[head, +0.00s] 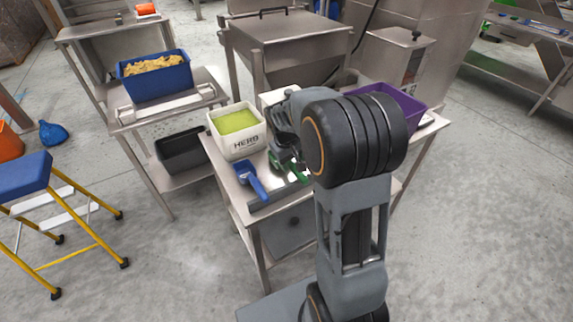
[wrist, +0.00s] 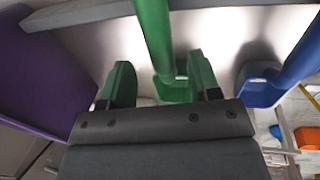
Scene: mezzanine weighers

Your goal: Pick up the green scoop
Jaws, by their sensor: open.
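The green scoop (wrist: 152,38) shows in the wrist view, its handle running up to the top edge and its body between my fingers. My gripper (wrist: 160,68) is open, with one green finger on each side of the scoop; I see a gap on both sides. In the head view my gripper (head: 284,160) is low over the steel table, and a bit of green (head: 299,174) beside it seems to be the scoop's handle. My arm hides most of the scoop there.
A blue scoop (head: 251,181) lies to the left, also in the wrist view (wrist: 262,90). A white HERB tub (head: 240,144) of green contents stands behind it. A purple bin (head: 401,105) stands to the right. A dark bar (head: 277,196) edges the table front.

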